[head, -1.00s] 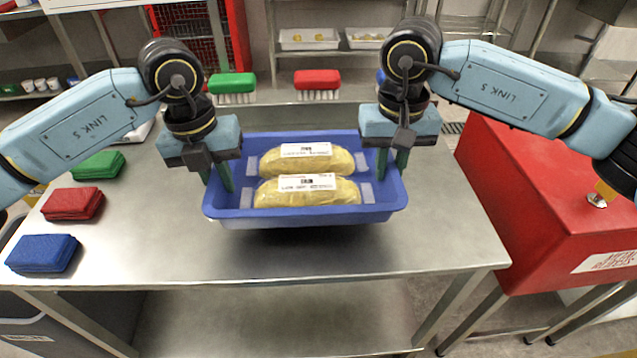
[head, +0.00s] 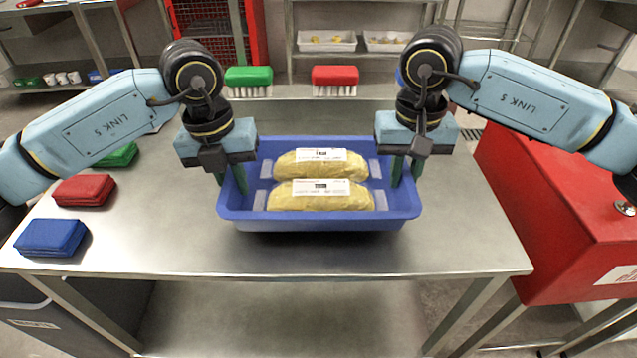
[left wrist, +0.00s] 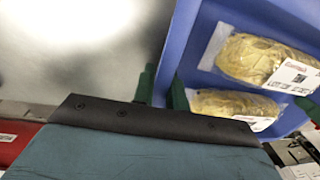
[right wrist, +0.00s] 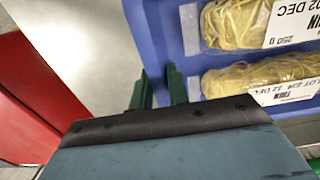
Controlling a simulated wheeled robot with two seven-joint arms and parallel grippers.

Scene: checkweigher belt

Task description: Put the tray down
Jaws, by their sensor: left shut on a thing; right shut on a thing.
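The blue tray (head: 320,223) is level over the steel table, with a dark shadow close under its front; I cannot tell if its base touches the tabletop. Two yellow pasta packs with white labels, a back pack (head: 305,169) and a front pack (head: 318,202), lie side by side in it. My left gripper (head: 231,180) is shut on the tray's left wall, which also shows in the left wrist view (left wrist: 186,40). My right gripper (head: 406,172) is shut on its right wall, seen too in the right wrist view (right wrist: 148,35).
The steel table (head: 370,257) is bare in front of the tray. Blue (head: 52,237), red (head: 84,190) and green (head: 118,155) cloths lie at its left. A green brush (head: 248,76) and a red brush (head: 335,76) stand behind. A red cabinet (head: 545,210) is at right.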

